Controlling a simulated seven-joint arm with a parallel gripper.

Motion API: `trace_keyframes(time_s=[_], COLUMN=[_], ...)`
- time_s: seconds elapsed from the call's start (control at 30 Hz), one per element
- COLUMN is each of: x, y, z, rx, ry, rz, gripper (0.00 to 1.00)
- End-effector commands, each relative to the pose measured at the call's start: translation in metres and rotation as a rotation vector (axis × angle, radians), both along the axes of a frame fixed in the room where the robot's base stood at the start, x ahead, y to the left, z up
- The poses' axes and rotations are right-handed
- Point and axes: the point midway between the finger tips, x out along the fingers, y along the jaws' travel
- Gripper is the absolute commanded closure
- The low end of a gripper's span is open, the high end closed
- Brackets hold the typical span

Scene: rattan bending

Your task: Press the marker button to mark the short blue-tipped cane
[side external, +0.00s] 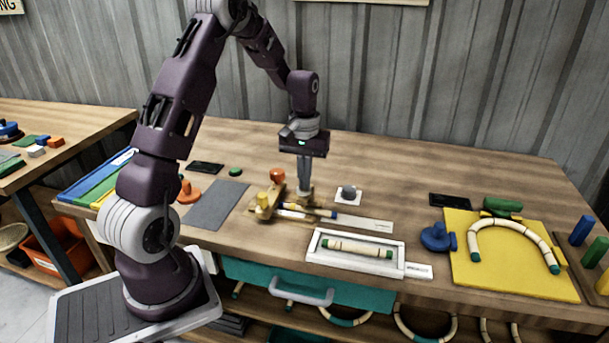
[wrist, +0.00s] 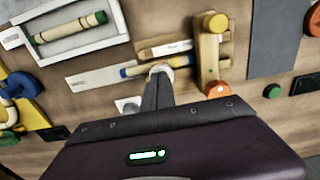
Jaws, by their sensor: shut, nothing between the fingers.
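My gripper (side external: 304,192) is shut and empty, pointing down over the wooden fixture. In the wrist view its fingertips (wrist: 160,76) meet a pale round piece (wrist: 163,69), which looks like a button; I cannot tell whether it is pressed down. The short cane (wrist: 143,69) lies beside and partly behind this piece, its blue tip pointing away from the fixture; the blue tip also shows in the side view (side external: 331,214). The wooden fixture (wrist: 208,58) has a yellow knob (wrist: 215,22) and an orange knob (wrist: 217,90). The cane's other end is partly hidden.
A white tray (side external: 313,244) holds a green-tipped cane (side external: 352,248). A grey knob (side external: 349,192) stands on a white square right of my gripper. A yellow board (side external: 480,278) with a bent cane (side external: 515,229) lies further right. A grey mat (side external: 214,207) lies left.

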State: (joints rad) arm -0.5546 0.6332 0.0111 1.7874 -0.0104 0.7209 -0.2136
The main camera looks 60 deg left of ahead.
Motion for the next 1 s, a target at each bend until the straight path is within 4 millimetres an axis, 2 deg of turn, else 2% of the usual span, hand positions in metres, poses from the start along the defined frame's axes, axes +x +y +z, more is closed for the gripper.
trace_keyframes(time_s=[0.1,0.37,0.47,0.57,0.8,1.0], x=[-0.001,-0.001,-0.001,-0.001,0.001,0.0], y=[0.0,0.0,0.0,0.0,0.001,0.0], z=[-0.012,-0.014,-0.009,0.008,0.07,0.113], rx=[-0.001,0.0,0.001,0.004,0.007,0.006], ry=[0.002,0.003,0.001,-0.004,-0.013,-0.012], rz=[0.001,0.001,0.001,0.001,0.0,0.0], gripper=[1.0,1.0,1.0,1.0,1.0,1.0])
